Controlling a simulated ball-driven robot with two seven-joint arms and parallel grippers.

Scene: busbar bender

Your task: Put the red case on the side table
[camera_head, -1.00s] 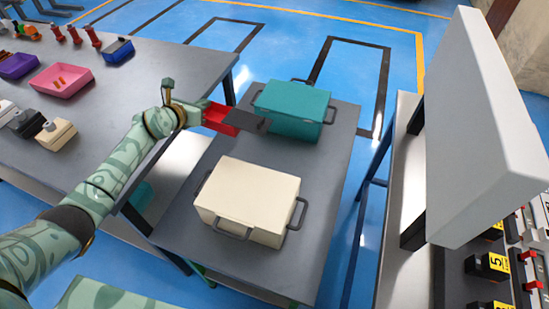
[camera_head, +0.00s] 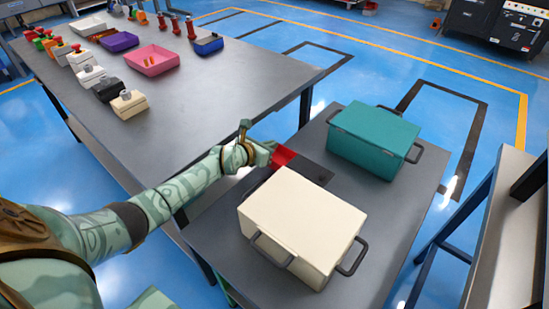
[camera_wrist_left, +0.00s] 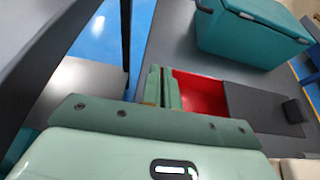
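The red case (camera_head: 283,157) is small, with a red inside and a dark grey flat part reaching to the right. It shows over the left part of the small grey table (camera_head: 378,205), between a teal case and a cream case. The cream case hides its near side. My left gripper (camera_head: 265,153) is at its left end. In the left wrist view the fingers (camera_wrist_left: 162,88) are close together at the edge of the red case (camera_wrist_left: 200,95), apparently gripping it. I cannot tell whether the case touches the tabletop. My right gripper is out of view.
The teal case (camera_head: 375,138) with side handles stands behind, and the cream case (camera_head: 303,222) stands in front. A long grey table (camera_head: 180,105) at left carries a pink tray (camera_head: 152,60) and several small parts. Bare tabletop shows right of the cream case.

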